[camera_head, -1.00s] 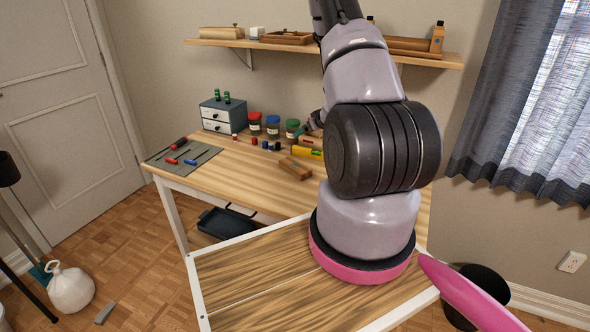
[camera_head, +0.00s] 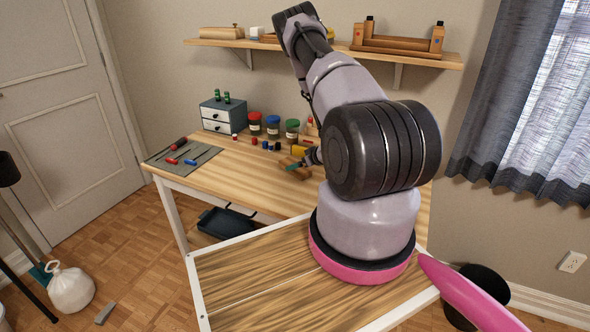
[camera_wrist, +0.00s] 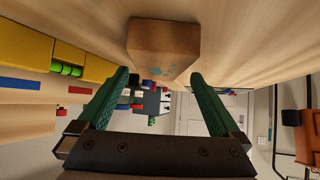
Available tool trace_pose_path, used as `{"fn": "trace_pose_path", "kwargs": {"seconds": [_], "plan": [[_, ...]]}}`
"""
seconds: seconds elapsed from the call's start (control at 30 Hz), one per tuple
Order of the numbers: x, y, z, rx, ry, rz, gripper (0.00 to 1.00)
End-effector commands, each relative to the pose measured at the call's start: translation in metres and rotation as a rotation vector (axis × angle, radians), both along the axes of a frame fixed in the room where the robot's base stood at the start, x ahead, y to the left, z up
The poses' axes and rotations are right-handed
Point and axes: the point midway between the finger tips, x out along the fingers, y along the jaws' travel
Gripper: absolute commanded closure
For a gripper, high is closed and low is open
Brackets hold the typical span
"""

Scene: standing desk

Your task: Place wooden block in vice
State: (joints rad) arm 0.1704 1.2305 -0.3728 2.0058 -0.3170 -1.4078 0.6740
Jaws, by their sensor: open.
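The wooden block (camera_head: 302,175) lies on the desk (camera_head: 240,175), partly hidden behind my gripper (camera_head: 293,166) in the head view. In the wrist view the brown block (camera_wrist: 163,42) is just beyond the tips of my gripper (camera_wrist: 160,76), roughly centred between the two teal fingers. The fingers are wide apart with nothing between them. Whether either finger touches the block cannot be told.
Several jars (camera_head: 272,126) and a small drawer box (camera_head: 222,116) stand at the back. Screwdrivers lie on a grey mat (camera_head: 200,160) at the left. The desk's front left is clear.

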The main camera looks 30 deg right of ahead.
Motion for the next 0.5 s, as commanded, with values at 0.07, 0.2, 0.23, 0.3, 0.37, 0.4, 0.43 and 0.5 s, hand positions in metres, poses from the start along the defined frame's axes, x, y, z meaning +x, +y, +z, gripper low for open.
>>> {"fn": "trace_pose_path", "kwargs": {"seconds": [0.07, 0.2, 0.23, 0.3, 0.37, 0.4, 0.43, 0.5], "plan": [[0.010, 0.003, -0.010, -0.002, 0.001, 0.006, 0.00], [0.022, 0.006, -0.019, -0.001, 0.001, 0.003, 0.00], [0.023, 0.006, -0.020, -0.001, 0.001, 0.003, 0.00], [0.025, 0.006, -0.021, -0.001, 0.000, 0.002, 0.00], [0.025, 0.006, -0.021, -0.001, 0.000, 0.001, 0.00], [0.025, 0.006, -0.021, 0.000, 0.000, 0.000, 0.00], [0.025, 0.006, -0.021, 0.000, 0.000, 0.000, 0.00], [0.025, 0.006, -0.021, 0.000, 0.000, 0.000, 0.04]]}}
